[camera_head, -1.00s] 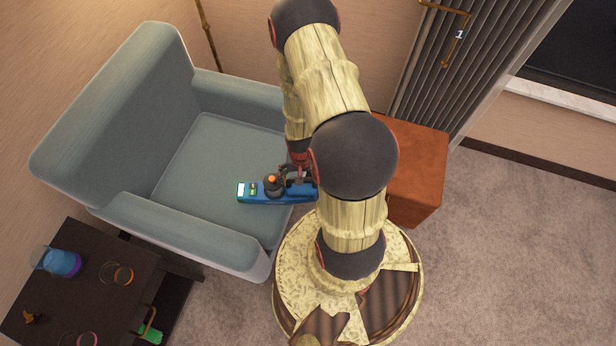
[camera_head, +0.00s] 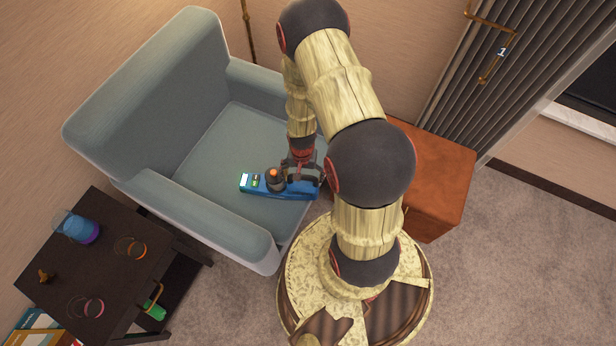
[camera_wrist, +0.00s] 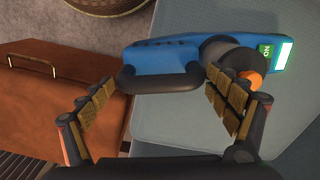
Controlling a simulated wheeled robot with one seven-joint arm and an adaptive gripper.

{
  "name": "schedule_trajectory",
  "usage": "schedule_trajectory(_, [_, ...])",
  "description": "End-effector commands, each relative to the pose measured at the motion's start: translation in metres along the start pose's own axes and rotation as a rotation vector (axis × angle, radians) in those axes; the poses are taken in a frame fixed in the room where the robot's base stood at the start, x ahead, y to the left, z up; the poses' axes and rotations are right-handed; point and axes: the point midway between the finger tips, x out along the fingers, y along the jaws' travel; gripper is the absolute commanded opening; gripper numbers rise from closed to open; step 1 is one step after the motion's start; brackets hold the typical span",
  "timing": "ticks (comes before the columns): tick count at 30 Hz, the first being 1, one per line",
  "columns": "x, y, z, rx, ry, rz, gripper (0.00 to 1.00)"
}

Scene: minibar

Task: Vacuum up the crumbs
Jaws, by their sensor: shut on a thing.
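The blue handheld vacuum (camera_head: 290,190) is over the front part of the grey-blue armchair's seat (camera_head: 235,135). It has a dark round housing with an orange part and a lit white and green panel at its left end. In the wrist view the vacuum (camera_wrist: 160,52) lies across the top, its green label and white panel lit at the right. My gripper (camera_head: 303,172) is shut on its black handle; in the wrist view the fingers (camera_wrist: 160,92) flank that handle. I cannot tell whether the vacuum touches the seat. No crumbs can be made out.
An orange-brown cabinet (camera_head: 440,185) stands right of the armchair, behind my arm. A dark side table (camera_head: 100,265) at lower left holds a blue-purple pitcher (camera_head: 78,228) and glasses. The armchair's arms and backrest border the seat. Carpet at right is clear.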

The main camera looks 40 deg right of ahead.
Motion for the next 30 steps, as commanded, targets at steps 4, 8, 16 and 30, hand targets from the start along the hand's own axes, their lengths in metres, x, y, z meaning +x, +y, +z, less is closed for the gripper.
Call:
schedule_trajectory(4, [-0.015, 0.001, -0.001, 0.001, 0.001, 0.000, 0.22])
schedule_trajectory(8, [-0.025, 0.001, -0.001, 0.001, 0.001, 0.000, 0.20])
schedule_trajectory(16, [-0.045, 0.001, -0.001, 0.001, 0.002, -0.001, 0.20])
schedule_trajectory(30, [-0.063, 0.001, -0.001, 0.001, 0.002, -0.001, 0.20])
